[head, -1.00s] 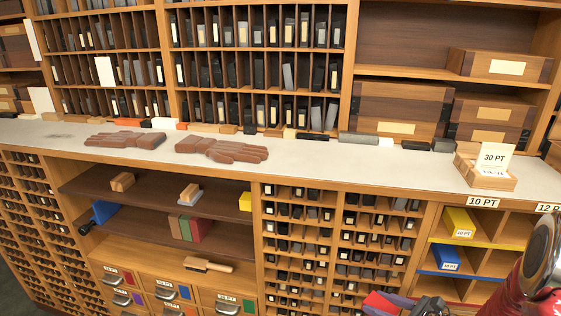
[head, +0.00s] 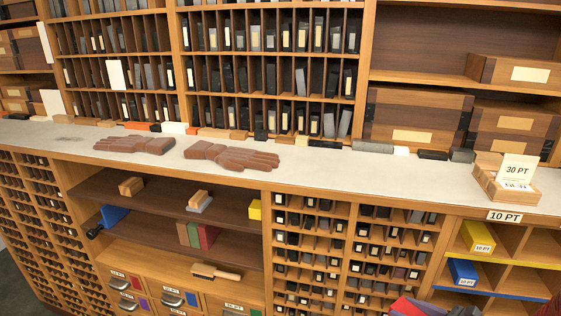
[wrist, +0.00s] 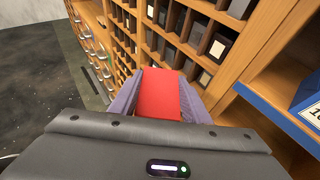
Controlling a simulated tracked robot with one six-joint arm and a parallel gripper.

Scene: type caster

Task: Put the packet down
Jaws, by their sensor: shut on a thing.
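The red packet (wrist: 158,95) is held between the purple-grey fingers of my gripper (wrist: 154,100) in the wrist view. The fingers are shut on its two sides. In the head view, the red packet (head: 408,306) and gripper show only partly at the bottom edge, right of centre, in front of the small pigeonholes. The packet's lower part is hidden by my wrist housing in the wrist view.
A yellow packet (head: 477,237) and a blue packet (head: 462,271) lie in separate bays under the 10 PT label (head: 504,217). The pale counter (head: 340,172) holds brown gloves (head: 232,156) and a 30 PT box (head: 507,184); its middle is clear.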

